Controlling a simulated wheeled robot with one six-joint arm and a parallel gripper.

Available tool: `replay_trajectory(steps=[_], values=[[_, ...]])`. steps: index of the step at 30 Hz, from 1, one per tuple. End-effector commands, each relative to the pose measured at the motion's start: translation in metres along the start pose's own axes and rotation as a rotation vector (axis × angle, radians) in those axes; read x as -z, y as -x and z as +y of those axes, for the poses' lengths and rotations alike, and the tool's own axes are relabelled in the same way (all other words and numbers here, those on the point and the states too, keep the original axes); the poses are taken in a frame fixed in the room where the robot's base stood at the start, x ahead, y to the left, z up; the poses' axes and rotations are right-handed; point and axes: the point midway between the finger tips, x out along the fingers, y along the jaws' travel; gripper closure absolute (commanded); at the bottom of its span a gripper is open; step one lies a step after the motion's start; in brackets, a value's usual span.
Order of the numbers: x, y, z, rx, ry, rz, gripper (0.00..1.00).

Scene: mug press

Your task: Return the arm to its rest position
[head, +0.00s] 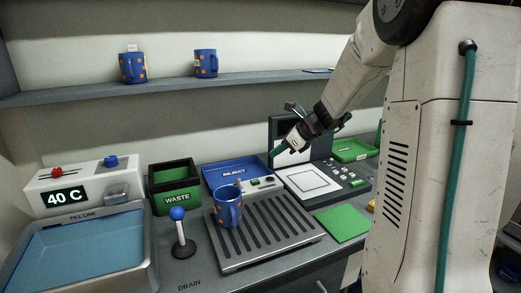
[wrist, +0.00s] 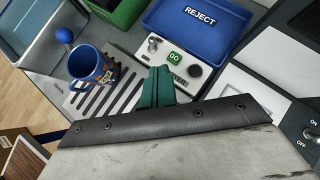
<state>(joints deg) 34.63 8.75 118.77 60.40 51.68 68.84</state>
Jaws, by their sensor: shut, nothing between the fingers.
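My gripper (head: 283,148) hangs in the air above the back of the counter, between the blue reject tray and the white panel. In the wrist view its green fingers (wrist: 157,88) are together with nothing between them. A blue mug with orange spots (head: 228,206) stands upright on the slatted drain grate (head: 262,250), apart from my gripper. The mug also shows in the wrist view (wrist: 92,66).
A blue REJECT tray (head: 215,172), a green WASTE bin (head: 174,187) and a water basin (head: 90,255) stand on the counter. A blue-knobbed lever (head: 179,228) rises beside the grate. Two mugs (head: 131,68) (head: 206,63) sit on the shelf (head: 250,78). A green mat (head: 343,222) lies right.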

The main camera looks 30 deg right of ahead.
Motion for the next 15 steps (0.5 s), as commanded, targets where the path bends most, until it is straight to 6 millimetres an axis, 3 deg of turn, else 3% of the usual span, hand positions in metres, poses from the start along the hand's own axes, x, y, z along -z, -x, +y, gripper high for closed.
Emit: replay_trajectory(steps=[7,11,15], values=[[0.000,0.000,0.000,0.000,0.010,0.000,1.00],[0.002,0.000,0.004,-0.020,0.110,0.007,1.00],[0.026,-0.001,0.035,-0.126,0.356,0.068,1.00]])
